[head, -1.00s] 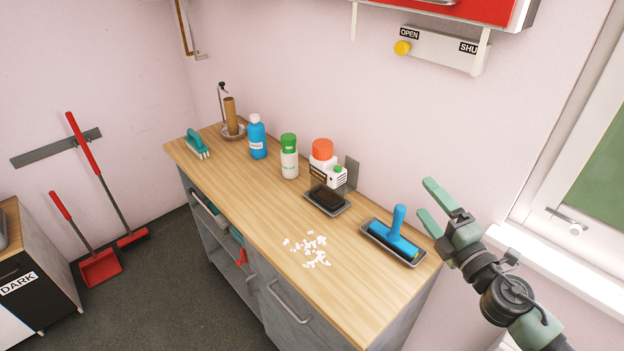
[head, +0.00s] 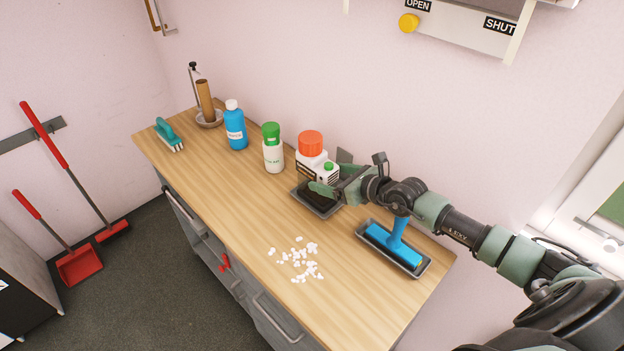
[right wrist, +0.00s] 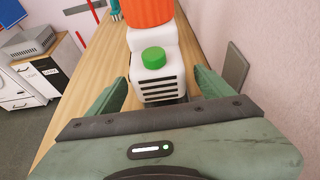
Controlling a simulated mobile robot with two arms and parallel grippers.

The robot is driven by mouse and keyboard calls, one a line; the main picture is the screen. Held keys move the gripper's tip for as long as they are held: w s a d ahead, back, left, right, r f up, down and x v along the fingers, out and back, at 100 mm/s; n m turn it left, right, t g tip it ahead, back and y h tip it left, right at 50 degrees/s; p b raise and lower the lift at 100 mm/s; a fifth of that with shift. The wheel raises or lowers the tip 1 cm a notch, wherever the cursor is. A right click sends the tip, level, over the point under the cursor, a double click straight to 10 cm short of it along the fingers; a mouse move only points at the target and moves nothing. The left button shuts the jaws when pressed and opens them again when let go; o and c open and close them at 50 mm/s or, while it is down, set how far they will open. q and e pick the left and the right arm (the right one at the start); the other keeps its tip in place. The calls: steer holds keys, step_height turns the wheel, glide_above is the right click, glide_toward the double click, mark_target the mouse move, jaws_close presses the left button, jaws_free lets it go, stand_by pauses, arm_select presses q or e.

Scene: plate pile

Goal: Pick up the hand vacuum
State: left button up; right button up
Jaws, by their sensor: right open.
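The hand vacuum (head: 317,163) appears to be the white device with an orange top, a green button and dark vent slots. It stands at the back of the wooden counter (head: 215,178), by the wall. My right gripper (head: 334,176) is open close to its vented end. In the right wrist view, the hand vacuum's green button (right wrist: 153,58) and vents show between my right gripper's spread fingers (right wrist: 162,88). Contact with the fingers cannot be told. My gripper hides part of the vacuum in the head view. My left gripper is not in view.
A dark tray (head: 300,192) lies just in front of the vacuum. A blue-handled tool (head: 395,240) lies in a tray under my right arm. A green-capped bottle (head: 273,157) and a blue bottle (head: 235,130) stand left. White bits (head: 296,260) lie scattered on the counter.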

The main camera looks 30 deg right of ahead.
steer(key=shift+w, duration=0.35)
steer(key=x, duration=0.4)
steer(key=shift+a, duration=0.15)
steer(key=shift+w+a+f, duration=0.1)
steer(key=shift+w+f, duration=0.1)
steer(key=shift+w, duration=0.1)
steer(key=shift+s, duration=0.1)
steer(key=shift+c, duration=0.6)
steer(key=shift+r, duration=0.1)
steer(key=c, duration=0.5)
jaws_close()
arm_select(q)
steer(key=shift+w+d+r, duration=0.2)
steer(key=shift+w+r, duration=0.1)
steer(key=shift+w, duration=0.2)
arm_select(e)
steer(key=shift+r, duration=0.15)
